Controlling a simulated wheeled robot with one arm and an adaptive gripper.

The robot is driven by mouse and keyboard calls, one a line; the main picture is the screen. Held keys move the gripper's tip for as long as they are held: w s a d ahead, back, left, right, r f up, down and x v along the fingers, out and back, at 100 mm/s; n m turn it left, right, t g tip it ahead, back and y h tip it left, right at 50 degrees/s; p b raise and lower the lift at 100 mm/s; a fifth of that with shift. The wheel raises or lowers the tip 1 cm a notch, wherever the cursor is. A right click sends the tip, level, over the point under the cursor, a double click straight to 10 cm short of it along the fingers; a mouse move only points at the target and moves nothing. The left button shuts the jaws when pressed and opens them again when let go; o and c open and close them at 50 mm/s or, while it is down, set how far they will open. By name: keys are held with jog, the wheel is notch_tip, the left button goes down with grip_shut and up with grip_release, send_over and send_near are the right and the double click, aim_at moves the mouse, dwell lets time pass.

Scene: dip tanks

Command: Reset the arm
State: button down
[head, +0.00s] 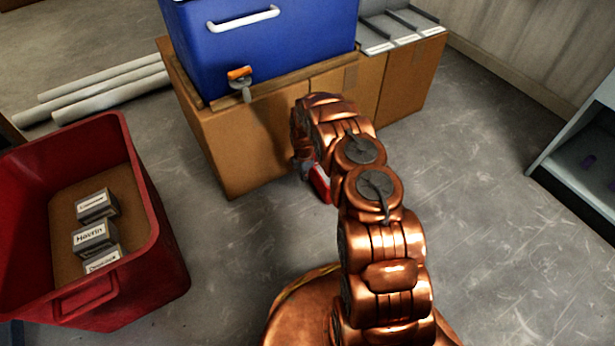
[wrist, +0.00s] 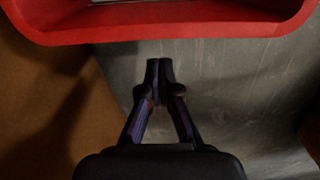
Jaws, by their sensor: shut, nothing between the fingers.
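My copper-coloured arm reaches forward from the bottom of the head view and bends down toward the front of a brown box. In the wrist view my gripper (wrist: 158,68) points away over grey floor, its dark fingers closed together at the tips with nothing between them. In the head view the gripper is mostly hidden behind the arm. A small red part (head: 320,183) shows beside the arm's end; I cannot tell what it belongs to. A red rim (wrist: 160,28) crosses the top of the wrist view, beyond the fingertips.
A blue tank (head: 270,50) with an orange-handled tap stands on brown boxes (head: 240,150) ahead. A red tub (head: 165,235) with grey labelled blocks (head: 95,235) is at left. White pipes (head: 100,90) lie behind it. A pale shelf unit (head: 585,150) stands right. Floor at right is clear.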

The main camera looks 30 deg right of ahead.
jog(key=s+a+r+m+p, duration=0.15)
jog(key=r+p, duration=0.35)
jog(key=r, duration=1.1)
jog(key=s+a+r+m+p, duration=0.1)
jog(key=s+r+m+p, duration=0.35)
jog(key=r, duration=1.25)
jog(key=s+a+r+m+p, duration=0.1)
jog(key=s+r+p, duration=0.2)
jog(key=r, duration=0.5)
jog(key=s+a+r+m+p, duration=0.15)
jog(key=r+p, duration=0.25)
jog(key=r, duration=0.4)
jog(key=s+a+r+m+p, duration=0.1)
jog(key=s+a+r+p, duration=0.15)
jog(key=r, duration=0.55)
jog(key=s+a+r+m+p, duration=0.2)
jog(key=s+r+p, duration=0.4)
jog(key=s+r, duration=0.4)
jog(key=s+a+r+m+g+p, duration=0.1)
jog(key=s+a+r+m+p, duration=0.2)
jog(key=s+r+p, duration=0.3)
jog(key=s+a+r+m+p, duration=0.3)
jog(key=s+r+p, duration=0.3)
jog(key=s+r, duration=0.8)
jog(key=s, duration=0.4)
jog(key=shift+a+g+p, duration=0.15)
jog(key=shift+g+p, duration=0.15)
jog(key=shift+g, duration=0.1)
